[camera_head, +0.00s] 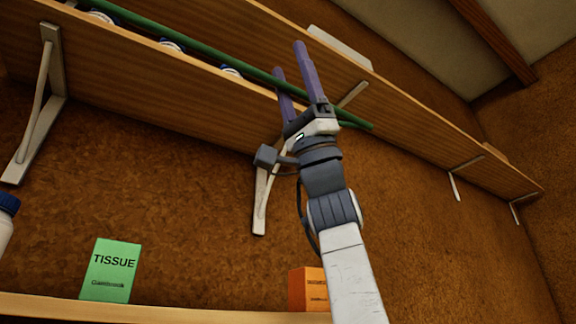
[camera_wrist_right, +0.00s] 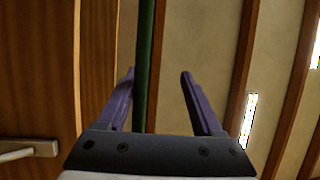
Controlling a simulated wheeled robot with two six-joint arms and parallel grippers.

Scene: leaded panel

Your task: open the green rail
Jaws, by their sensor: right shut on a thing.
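The green rail (camera_head: 200,50) is a long thin bar running along the front of the upper shelf, sloping down to the right in the head view. Its right end shows just past my right gripper. My right gripper (camera_head: 289,58) reaches up to the shelf front with its purple fingers on either side of the rail, shut on it. In the right wrist view the rail (camera_wrist_right: 145,60) passes between the fingers (camera_wrist_right: 157,75), close to the left one. The exact contact is hard to see. My left gripper is not in view.
The wooden upper shelf (camera_head: 400,115) stands on pale brackets (camera_head: 40,95). Several jars (camera_head: 231,71) stand behind the rail. Below, a green tissue box (camera_head: 111,270), an orange box (camera_head: 306,289) and a blue-capped bottle (camera_head: 6,222) stand along a lower shelf (camera_head: 190,309).

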